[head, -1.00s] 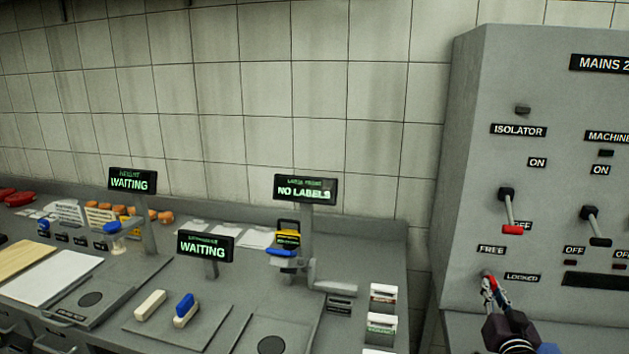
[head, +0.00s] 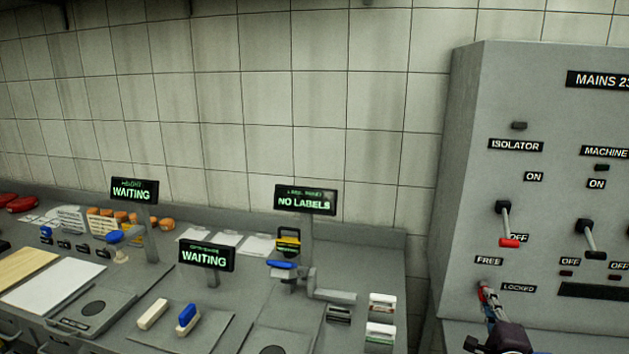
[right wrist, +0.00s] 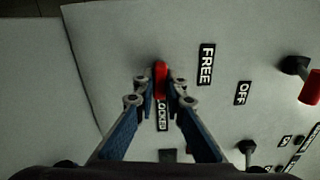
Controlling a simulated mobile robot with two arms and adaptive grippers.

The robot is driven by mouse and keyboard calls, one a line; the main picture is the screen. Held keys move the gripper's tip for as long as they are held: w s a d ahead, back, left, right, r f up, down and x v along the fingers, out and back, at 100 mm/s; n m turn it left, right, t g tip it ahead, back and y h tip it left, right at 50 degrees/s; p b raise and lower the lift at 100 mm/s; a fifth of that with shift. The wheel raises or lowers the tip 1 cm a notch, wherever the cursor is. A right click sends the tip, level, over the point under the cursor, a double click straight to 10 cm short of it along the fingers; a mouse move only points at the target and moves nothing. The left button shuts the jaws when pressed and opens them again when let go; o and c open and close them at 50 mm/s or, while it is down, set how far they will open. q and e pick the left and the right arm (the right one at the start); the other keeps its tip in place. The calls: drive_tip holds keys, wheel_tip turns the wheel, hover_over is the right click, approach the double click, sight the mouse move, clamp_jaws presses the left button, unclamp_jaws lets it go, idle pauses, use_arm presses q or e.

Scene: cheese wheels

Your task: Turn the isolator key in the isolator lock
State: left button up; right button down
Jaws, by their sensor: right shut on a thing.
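The red isolator key (right wrist: 161,78) is at the panel, between the FREE label (right wrist: 206,64) and the LOCKED label (right wrist: 163,115) in the right wrist view. My right gripper (right wrist: 161,92) is shut on the key. In the head view the right gripper (head: 486,294) reaches up to the lock, below the FREE label and left of the LOCKED label. The lock itself is hidden behind the key and fingers. The isolator lever (head: 507,225) above has its red end down beside the OFF label. My left gripper is not in view.
The grey mains panel (head: 465,150) fills the right side. A second lever (head: 590,240), also down at OFF, stands to the right. A bench with screens (head: 306,200), a blue-handled stamp (head: 282,265) and a scale (head: 95,307) lies to the left.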

drive_tip(key=shift+m, duration=0.3)
drive_tip(key=c, duration=1.9)
unclamp_jaws()
drive_tip(key=v, duration=1.2)
drive_tip(key=shift+f, duration=0.1)
